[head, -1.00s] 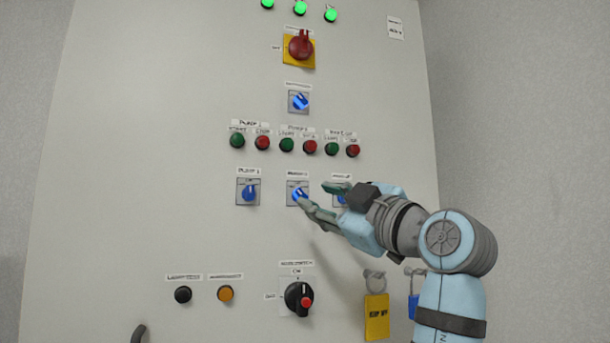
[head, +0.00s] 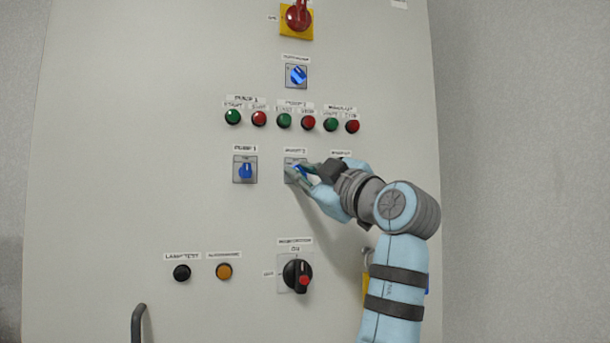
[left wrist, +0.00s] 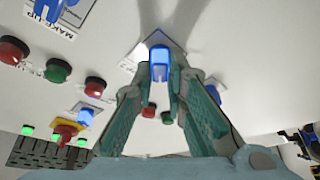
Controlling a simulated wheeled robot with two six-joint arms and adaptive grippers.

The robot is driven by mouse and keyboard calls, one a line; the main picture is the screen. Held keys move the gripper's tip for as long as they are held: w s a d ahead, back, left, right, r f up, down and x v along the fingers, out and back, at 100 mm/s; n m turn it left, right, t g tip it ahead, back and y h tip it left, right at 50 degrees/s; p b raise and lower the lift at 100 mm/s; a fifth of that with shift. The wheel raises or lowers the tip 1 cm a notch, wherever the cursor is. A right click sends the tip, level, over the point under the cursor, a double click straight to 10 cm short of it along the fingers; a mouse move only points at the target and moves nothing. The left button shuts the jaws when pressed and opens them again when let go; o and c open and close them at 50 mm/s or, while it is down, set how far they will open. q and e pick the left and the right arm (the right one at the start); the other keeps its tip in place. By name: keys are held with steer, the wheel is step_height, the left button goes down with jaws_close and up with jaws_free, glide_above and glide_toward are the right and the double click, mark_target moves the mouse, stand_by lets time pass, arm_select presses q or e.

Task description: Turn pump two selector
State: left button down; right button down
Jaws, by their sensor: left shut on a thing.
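The pump two selector is a blue knob (head: 299,168) on a square plate, in the middle of a row of three selectors on the grey panel. In the left wrist view the blue knob (left wrist: 160,62) stands between my fingertips. My left gripper (head: 303,171) is shut on it, with a finger on each side. In the head view the fingers hide part of the knob and its plate, so I cannot tell its exact angle.
The pump 1 selector (head: 245,171) is left of my gripper. Start and stop buttons (head: 284,121) sit above. A black rotary switch (head: 297,274) is below. The make-up selector (left wrist: 55,12) shows at the left wrist view's top left. A handle (head: 138,322) protrudes at lower left.

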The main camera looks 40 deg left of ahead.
arm_select(q)
steer(key=shift+f+m, duration=0.1)
steer(key=shift+m, duration=0.3)
steer(key=shift+s+a+f+m+t+h+b, duration=0.1)
steer(key=shift+m+t+h+b, duration=0.2)
steer(key=shift+m+t+b, duration=1.2)
steer(key=shift+w+f+m+t+h+b, duration=0.1)
steer(key=shift+m+t+h+b, duration=0.35)
steer(key=shift+m, duration=2)
steer(key=shift+s+a+m+t+h+b, duration=0.15)
steer(key=shift+m+t+b, duration=0.8)
steer(key=shift+m, duration=1)
steer(key=shift+d, duration=0.1)
steer(key=c, duration=1.6)
jaws_free()
steer(key=shift+a, duration=0.2)
